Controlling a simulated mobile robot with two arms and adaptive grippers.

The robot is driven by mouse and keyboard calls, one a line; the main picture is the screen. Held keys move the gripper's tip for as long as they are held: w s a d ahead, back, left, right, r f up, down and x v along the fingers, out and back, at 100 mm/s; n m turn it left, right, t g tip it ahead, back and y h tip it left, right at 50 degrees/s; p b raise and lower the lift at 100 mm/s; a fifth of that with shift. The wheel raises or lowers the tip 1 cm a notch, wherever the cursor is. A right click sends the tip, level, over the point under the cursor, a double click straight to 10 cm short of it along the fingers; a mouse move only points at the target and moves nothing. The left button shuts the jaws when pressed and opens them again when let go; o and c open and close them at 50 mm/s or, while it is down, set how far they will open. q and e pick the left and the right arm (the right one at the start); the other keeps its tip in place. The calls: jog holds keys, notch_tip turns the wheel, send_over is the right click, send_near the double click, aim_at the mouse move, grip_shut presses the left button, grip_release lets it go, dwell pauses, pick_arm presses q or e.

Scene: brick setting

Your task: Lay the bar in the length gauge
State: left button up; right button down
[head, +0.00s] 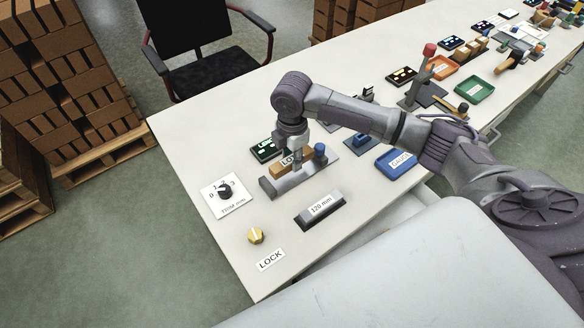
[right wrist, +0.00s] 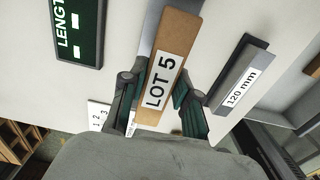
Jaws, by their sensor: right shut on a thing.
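The bar, tan with a white LOT 5 label, shows in the head view (head: 277,171) and lengthwise in the right wrist view (right wrist: 176,35). My right gripper (right wrist: 157,100) is shut on it, one dark finger on each side. In the head view the bar is at the grey length gauge (head: 297,180), which has an upright end block at its left and a blue knob (head: 320,149) at its right. I cannot tell whether the bar touches the gauge bed or is held just above it. My left gripper is not in view.
A dark green LENGTH display (right wrist: 80,30) stands behind the gauge. In front lies a grey 120 mm block (head: 320,208) on a dark base. A trim dial (head: 225,190) and a yellow LOCK knob (head: 256,236) are at left. A blue GAUGE tray (head: 391,167) is at right.

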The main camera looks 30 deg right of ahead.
aim_at(292, 175)
jog(key=shift+f, duration=2.2)
jog(key=shift+f, duration=0.15)
jog(key=c, duration=0.8)
grip_release()
jog(key=shift+c, duration=0.2)
notch_tip(292, 175, up, 12)
jog(key=shift+r, duration=0.25)
jog(key=shift+f, duration=0.1)
